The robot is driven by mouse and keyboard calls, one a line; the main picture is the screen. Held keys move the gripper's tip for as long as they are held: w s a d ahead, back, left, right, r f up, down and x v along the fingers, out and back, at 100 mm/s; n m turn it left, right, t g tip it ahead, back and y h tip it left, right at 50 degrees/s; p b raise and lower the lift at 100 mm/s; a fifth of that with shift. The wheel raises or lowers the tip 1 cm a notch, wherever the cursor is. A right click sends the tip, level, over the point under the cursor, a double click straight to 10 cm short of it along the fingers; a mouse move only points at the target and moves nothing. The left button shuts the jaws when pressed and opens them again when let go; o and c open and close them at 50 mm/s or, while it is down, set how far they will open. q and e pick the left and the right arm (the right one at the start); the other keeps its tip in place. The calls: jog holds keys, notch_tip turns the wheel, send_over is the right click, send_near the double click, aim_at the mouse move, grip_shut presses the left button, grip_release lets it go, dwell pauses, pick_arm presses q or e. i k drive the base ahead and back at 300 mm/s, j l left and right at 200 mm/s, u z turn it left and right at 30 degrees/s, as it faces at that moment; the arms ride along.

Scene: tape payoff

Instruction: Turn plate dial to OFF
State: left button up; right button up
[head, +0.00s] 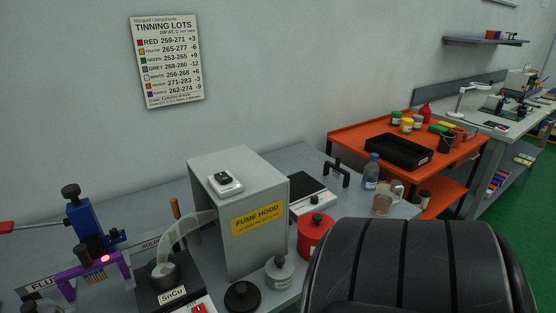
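No gripper shows in the head view. A dark heater unit (187,288) labelled SnCu stands at the bottom of the picture, with a metal pot (163,277) on it. A red control (198,308) on a white patch shows at the unit's lower right, cut by the picture's edge; I cannot tell whether it is a dial or a switch, or read its setting. A flat white unit with a black top (309,190) stands right of the fume hood, partly hidden by it. I cannot make out a plate dial or its setting.
A grey fume hood (246,245) stands mid-bench, its pale duct curving toward the pot. A purple-and-blue fixture (86,220) is left. A bottle (371,172) and mug (385,199) stand right.

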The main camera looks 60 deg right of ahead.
aim_at(314, 198)
jog(key=z, duration=2.3)
